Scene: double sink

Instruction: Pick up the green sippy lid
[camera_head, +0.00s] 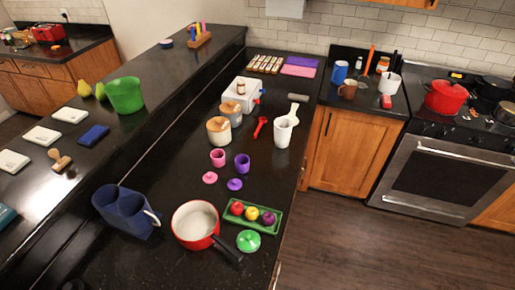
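A round green lid (248,240) with a small raised middle lies on the black counter near its front right edge. It is beside the red saucepan's dark handle and just below a green tray. A pink lid (210,177) and a purple lid (235,184) lie farther back, close to a pink cup (218,158) and a purple cup (242,163). Neither of my grippers shows in the head view.
A red saucepan (195,225) stands left of the green lid, its handle pointing toward the front. A green tray (233,218) holds red, yellow and purple round items. A blue double container (125,212) stands farther left. The counter's right edge is close to the lid.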

